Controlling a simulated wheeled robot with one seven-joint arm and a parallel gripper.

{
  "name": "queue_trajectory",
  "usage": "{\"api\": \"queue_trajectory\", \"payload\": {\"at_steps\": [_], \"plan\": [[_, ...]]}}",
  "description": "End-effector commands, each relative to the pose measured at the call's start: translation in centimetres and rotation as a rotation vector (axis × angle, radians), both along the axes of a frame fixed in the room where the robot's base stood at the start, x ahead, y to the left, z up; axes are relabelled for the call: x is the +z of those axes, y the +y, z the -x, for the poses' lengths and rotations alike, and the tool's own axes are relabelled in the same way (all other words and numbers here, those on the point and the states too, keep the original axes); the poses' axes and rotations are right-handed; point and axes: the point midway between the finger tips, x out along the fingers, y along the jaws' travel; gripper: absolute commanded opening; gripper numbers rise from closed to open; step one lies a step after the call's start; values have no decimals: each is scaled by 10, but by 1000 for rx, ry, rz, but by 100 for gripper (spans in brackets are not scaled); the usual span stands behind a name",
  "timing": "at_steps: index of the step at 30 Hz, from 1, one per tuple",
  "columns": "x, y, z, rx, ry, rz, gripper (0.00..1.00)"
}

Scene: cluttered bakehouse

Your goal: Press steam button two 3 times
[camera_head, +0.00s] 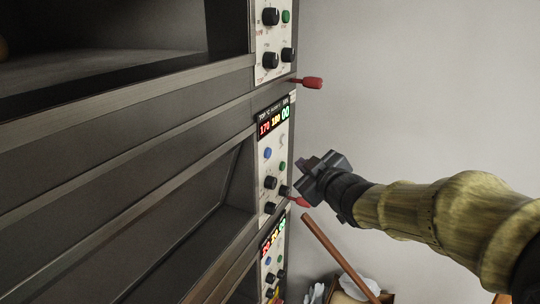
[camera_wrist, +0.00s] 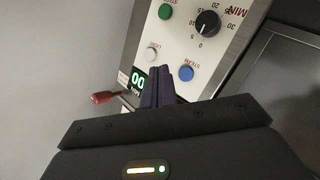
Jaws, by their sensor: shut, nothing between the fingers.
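The middle oven deck's control panel (camera_head: 276,140) has a lit display (camera_head: 272,122) and a blue button (camera_head: 267,153) below it. In the wrist view a blue button (camera_wrist: 186,73) is labelled steam and sits just right of my fingertips. A white button (camera_wrist: 152,54), which seems labelled light, lies just beyond them. My gripper (camera_head: 302,168) is shut and empty, to the right of the middle panel in the head view. Its dark fingers also show in the wrist view (camera_wrist: 158,72), pointing at the panel between the two buttons. I cannot tell whether they touch it.
The panel also carries a green button (camera_wrist: 165,11) and a black minutes knob (camera_wrist: 207,23). Other panels sit above (camera_head: 272,40) and below (camera_head: 270,262). A red handle (camera_head: 312,83) sticks out at right. A wooden pole (camera_head: 340,255) leans below my arm. Bare wall lies to the right.

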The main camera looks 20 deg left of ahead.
Motion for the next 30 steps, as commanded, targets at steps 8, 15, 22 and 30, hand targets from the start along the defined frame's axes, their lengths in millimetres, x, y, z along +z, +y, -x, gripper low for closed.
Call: {"api": "queue_trajectory", "payload": {"at_steps": [8, 15, 22, 30], "plan": [[-2, -23, 2, -25, -280, 14, 0], [2, -34, 2, -58, -373, 29, 0], [2, -34, 1, -57, -371, 28, 0], [3, -22, 0, -56, -369, 27, 0]]}}
